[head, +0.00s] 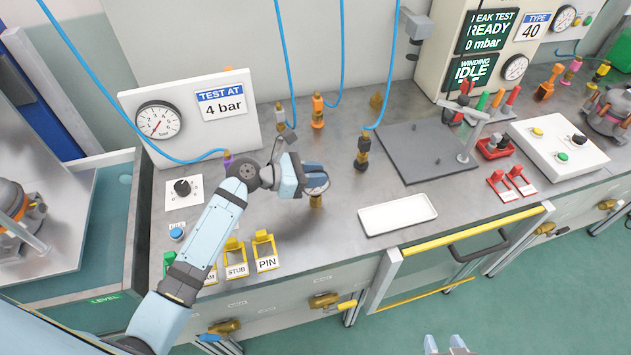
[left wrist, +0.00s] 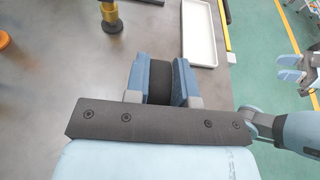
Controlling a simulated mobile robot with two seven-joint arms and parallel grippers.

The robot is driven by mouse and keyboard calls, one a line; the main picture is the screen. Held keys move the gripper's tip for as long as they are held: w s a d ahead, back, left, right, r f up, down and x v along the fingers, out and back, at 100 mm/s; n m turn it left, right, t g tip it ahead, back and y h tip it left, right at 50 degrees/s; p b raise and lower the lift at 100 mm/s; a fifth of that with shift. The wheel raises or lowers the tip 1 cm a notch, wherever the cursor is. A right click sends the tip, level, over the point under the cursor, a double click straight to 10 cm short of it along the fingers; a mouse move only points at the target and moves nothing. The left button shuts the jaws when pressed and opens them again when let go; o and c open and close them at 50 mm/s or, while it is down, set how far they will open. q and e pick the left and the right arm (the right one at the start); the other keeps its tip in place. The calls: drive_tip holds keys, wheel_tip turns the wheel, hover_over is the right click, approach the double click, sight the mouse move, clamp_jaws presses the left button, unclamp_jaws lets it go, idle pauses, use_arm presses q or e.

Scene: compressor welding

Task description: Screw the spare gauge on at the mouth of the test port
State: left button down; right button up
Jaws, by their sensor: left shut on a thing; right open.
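My left gripper (head: 308,178) is shut on the spare gauge (head: 322,187), whose round edge shows beside the fingers in the head view. In the left wrist view the gripper (left wrist: 158,82) has a dark body (left wrist: 159,84) between its blue fingers. A brass piece (head: 316,201) stands directly under the gauge, just above the bench top. I cannot tell whether it is the gauge's stem or the test port, and the joint is hidden. My right gripper (head: 447,346) is open and empty at the bottom edge, over the floor; it also shows in the left wrist view (left wrist: 290,70).
A black and brass fitting (head: 362,152) on a blue hose stands to the right. A white tray (head: 398,214) lies near the bench's front edge. Yellow labelled holders (head: 265,252) stand in front. A gauge board (head: 195,115) stands behind left. Bench between fitting and tray is clear.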

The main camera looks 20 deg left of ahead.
use_arm(q)
wheel_tip(320, 180, up, 20)
drive_tip(key=p, duration=0.1)
idle(0.4)
